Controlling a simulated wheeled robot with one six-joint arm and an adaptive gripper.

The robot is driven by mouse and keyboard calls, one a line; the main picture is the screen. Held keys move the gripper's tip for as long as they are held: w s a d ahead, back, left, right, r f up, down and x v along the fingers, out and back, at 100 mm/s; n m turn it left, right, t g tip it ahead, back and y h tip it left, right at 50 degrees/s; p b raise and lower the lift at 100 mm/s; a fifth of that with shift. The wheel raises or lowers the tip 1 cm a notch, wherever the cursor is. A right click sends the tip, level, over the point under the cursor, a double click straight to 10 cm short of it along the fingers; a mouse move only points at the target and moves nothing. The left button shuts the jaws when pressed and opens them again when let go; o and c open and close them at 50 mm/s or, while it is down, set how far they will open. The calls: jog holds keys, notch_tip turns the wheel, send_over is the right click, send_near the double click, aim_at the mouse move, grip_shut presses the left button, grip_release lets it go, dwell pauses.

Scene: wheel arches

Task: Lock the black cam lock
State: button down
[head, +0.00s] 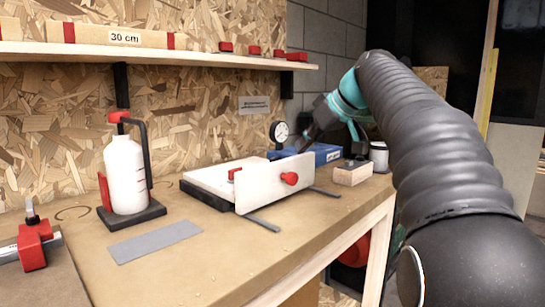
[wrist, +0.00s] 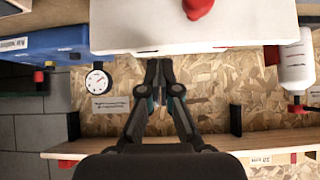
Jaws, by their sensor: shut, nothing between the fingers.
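A white box with an upright front panel (head: 265,187) stands on a black base on the bench. A red knob (head: 289,178) is on the panel's face, and a smaller red part (head: 234,173) is at its left. I cannot make out the black cam lock for certain in either view. My gripper (head: 302,148) is behind the panel's right end, near the blue box; its tips are partly hidden there. In the wrist view my gripper (wrist: 158,68) is shut and empty, its tips just below the white panel edge (wrist: 200,47) in the picture. I cannot tell whether they touch it.
A blue box (head: 325,153), a dial gauge (head: 279,132) and a wooden block (head: 352,173) stand close by at the right. A white bottle (head: 126,175) stands at the left. A shelf (head: 180,57) runs above. The bench front is mostly clear around a grey strip (head: 155,241).

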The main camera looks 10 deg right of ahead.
jog(key=shift+n, duration=0.3)
jog(key=x, duration=0.3)
jog(key=w+r+x, duration=0.1)
jog(key=x, duration=0.6)
jog(key=shift+w+d+r+b, duration=0.15)
jog(key=shift+w+b, duration=0.15)
jog(key=shift+w, duration=0.2)
jog(key=shift+d, duration=0.1)
